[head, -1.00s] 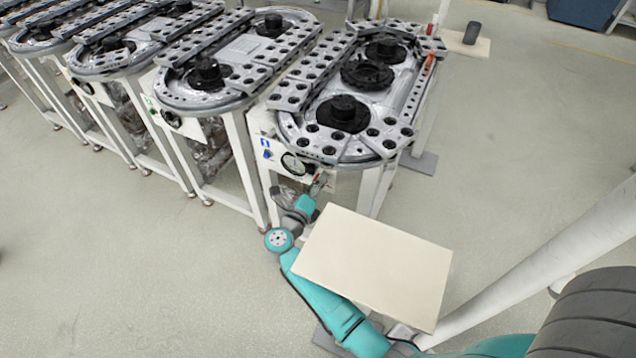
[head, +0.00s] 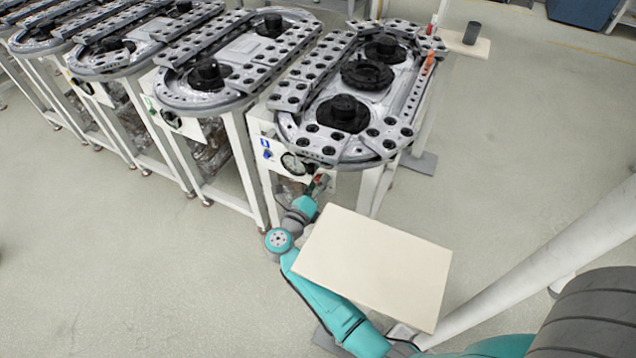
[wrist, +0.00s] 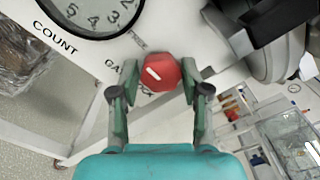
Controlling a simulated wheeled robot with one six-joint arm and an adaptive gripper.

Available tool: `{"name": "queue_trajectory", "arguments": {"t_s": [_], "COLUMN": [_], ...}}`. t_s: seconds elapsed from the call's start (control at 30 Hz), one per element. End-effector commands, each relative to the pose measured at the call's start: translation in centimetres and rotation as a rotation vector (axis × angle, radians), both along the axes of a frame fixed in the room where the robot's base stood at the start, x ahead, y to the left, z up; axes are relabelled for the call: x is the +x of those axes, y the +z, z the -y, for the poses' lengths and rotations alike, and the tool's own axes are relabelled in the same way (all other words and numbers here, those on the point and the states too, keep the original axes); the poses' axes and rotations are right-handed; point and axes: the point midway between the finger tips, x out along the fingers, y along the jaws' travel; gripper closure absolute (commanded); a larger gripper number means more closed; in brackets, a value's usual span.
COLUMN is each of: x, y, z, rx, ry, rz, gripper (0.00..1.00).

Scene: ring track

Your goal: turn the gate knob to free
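The red gate knob (wrist: 160,72) sits on the white panel in the wrist view, with a pale slanted stripe on its face. My gripper (wrist: 160,80) has one finger on each side of the knob. The fingers are very close to its sides; I cannot tell whether both touch and press on it. The panel lettering beside the knob is partly hidden by the left finger. In the head view my gripper (head: 318,186) is at the front panel below the near end of the ring track (head: 385,140), where a little red shows.
A round dial gauge (wrist: 90,12) with a COUNT label is left of the knob. A dark and grey fitting (wrist: 262,35) is close on the upper right. A blank cream board (head: 372,265) lies near my arm. Open floor (head: 520,150) is to the right.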

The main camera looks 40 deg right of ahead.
Motion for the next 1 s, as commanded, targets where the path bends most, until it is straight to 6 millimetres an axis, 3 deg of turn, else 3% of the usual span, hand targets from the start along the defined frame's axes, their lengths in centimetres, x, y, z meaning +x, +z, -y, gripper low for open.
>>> {"name": "queue_trajectory", "arguments": {"t_s": [0.47,1.0], "x": [-0.2,-3.3], "y": [0.1,0.1], "z": [-0.7,-9.5], "rx": [-0.002,-0.001], "ry": [0.002,0.004], "rz": [0.001,0.0], "gripper": [0.34,0.34]}}
